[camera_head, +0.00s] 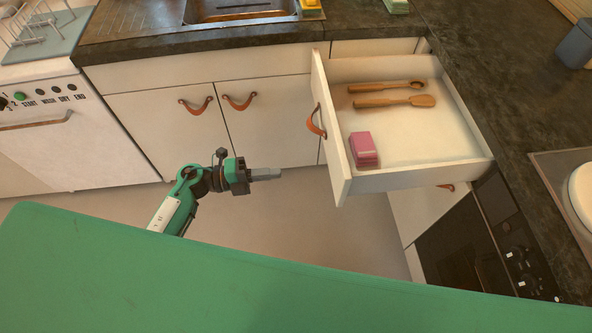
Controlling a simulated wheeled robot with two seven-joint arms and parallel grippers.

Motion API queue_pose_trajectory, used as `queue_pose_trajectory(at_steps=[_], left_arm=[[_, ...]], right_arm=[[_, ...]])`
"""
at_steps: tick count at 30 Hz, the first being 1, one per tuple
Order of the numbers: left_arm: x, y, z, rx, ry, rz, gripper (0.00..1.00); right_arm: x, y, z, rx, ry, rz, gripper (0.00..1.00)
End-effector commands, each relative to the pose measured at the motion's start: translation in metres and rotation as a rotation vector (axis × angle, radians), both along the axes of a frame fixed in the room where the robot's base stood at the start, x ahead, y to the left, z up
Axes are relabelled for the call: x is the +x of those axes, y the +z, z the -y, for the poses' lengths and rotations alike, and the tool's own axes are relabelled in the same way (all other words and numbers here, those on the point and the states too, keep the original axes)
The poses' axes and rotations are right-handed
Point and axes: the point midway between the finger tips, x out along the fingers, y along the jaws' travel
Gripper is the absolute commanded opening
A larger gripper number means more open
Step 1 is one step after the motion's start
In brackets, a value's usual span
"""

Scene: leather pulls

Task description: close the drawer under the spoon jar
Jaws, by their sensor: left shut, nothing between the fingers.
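A white drawer (441,145) stands pulled out at the right of the head view. A brown leather pull (316,122) is on its front panel, which faces left. Two wooden utensils, a spoon (385,87) and a spatula (395,101), and a pink block (364,149) lie inside it. My left gripper (277,173) is shut and empty, to the left of the drawer front and apart from it, its fingers pointing right. I cannot make out a spoon jar. My right gripper is not in view.
The dark worktop (490,60) runs along the back and right, with a sink (235,8) at the back. Closed cabinet doors (265,115) stand behind my left gripper. A white appliance (75,130) is at left and a dark oven (470,245) at lower right. Floor around the gripper is clear.

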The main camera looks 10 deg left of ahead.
Motion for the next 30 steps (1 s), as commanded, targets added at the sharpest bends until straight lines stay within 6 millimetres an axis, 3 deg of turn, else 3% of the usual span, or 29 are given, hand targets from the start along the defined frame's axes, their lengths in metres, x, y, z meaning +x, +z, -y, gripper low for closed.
queue_pose_trajectory(at_steps=[12,18,30], left_arm=[[0.027,0.004,0.078,-0.007,0.005,-0.003,0.00],[0.036,0.003,0.108,-0.006,0.004,-0.003,0.00],[0.042,0.001,0.125,-0.003,0.005,-0.002,0.00]], right_arm=[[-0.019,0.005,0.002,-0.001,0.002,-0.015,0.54],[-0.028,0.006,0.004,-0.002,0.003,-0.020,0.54],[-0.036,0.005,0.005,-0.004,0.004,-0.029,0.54]])
